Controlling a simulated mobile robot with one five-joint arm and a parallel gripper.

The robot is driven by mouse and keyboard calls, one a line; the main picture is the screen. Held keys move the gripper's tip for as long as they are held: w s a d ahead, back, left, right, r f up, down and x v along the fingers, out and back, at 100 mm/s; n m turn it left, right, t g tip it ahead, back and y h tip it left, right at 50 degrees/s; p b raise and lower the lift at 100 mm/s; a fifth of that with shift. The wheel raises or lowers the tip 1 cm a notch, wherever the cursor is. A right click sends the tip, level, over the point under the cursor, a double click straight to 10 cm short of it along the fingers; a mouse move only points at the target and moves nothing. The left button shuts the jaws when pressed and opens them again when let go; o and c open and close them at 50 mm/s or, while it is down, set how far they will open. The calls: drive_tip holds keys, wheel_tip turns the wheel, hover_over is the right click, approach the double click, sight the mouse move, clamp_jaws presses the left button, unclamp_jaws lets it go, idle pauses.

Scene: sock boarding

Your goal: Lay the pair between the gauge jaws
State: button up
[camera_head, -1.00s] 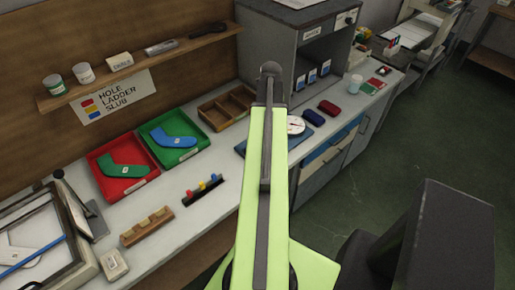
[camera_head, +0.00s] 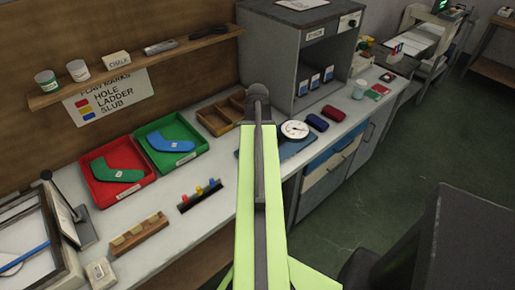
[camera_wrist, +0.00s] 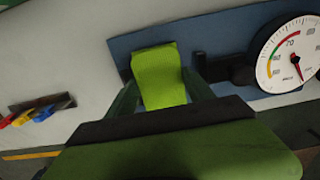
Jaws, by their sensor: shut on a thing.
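The pair (camera_wrist: 156,66) is a lime-green folded piece held between the fingers of my gripper (camera_wrist: 162,95) in the wrist view. Its far end shows over the blue gauge plate (camera_wrist: 225,38); I cannot tell whether it touches the plate. The dial gauge (camera_wrist: 291,55) stands to the right of the pair, with a dark jaw (camera_wrist: 200,66) and stem close to the pair's right side. The other jaw is not clear. In the head view the gauge (camera_head: 294,130) shows right of my arm, which hides the gripper and the pair.
A red tray (camera_head: 101,193) and a green tray (camera_head: 150,157) hold flat sock-shaped pieces at left. A wooden divided box (camera_head: 209,119) sits behind my arm's left side. A red roll (camera_head: 333,113) and a blue roll (camera_head: 317,123) lie right of the gauge, near a grey cabinet (camera_head: 281,50).

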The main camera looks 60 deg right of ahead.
drive_tip(key=shift+f, duration=0.15)
drive_tip(key=o, duration=1.5)
wheel_tip(320, 180, up, 12)
drive_tip(key=p, duration=1.2)
drive_tip(key=shift+r, duration=0.2)
